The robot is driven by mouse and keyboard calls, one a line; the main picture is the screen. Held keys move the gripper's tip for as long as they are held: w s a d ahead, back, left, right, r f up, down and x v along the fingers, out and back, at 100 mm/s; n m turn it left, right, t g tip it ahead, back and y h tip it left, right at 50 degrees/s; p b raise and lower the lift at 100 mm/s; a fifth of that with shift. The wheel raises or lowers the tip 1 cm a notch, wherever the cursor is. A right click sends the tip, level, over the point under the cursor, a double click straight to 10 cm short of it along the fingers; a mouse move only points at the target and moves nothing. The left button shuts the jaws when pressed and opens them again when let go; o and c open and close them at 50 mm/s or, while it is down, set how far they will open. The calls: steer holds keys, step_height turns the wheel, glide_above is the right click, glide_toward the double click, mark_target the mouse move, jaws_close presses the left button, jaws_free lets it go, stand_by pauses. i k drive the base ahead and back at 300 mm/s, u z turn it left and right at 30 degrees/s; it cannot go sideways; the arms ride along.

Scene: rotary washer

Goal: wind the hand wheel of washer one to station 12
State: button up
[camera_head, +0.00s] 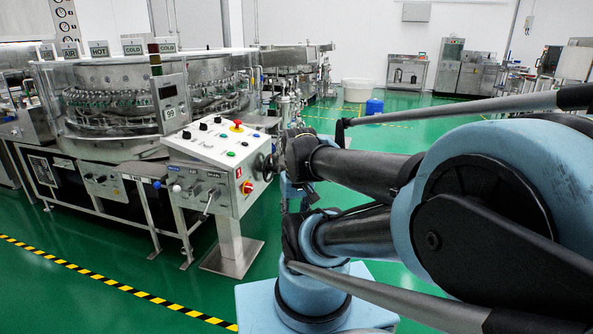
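The rotary washer (120,85) is a round steel machine at left, with many small parts around its drum. A white sloped control panel (215,140) stands at its front right, with buttons, a red knob and levers. A dark hand wheel (264,166) sits on the panel's right side, partly hidden at its right by my arm. My blue and black arm fills the right of the view. Its dark end parts, where my gripper (290,155) seems to be, lie just right of the wheel. Its fingers cannot be made out, nor whether it touches the wheel.
A yellow-black floor stripe (110,283) runs along the front left. The green floor between is clear. A blue drum (374,107) and a white tub (357,90) stand farther back, with steel cabinets (465,70) behind.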

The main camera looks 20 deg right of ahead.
mark_target(268, 168)
steer(key=z, duration=0.1)
steer(key=i, duration=1)
steer(key=u, duration=0.05)
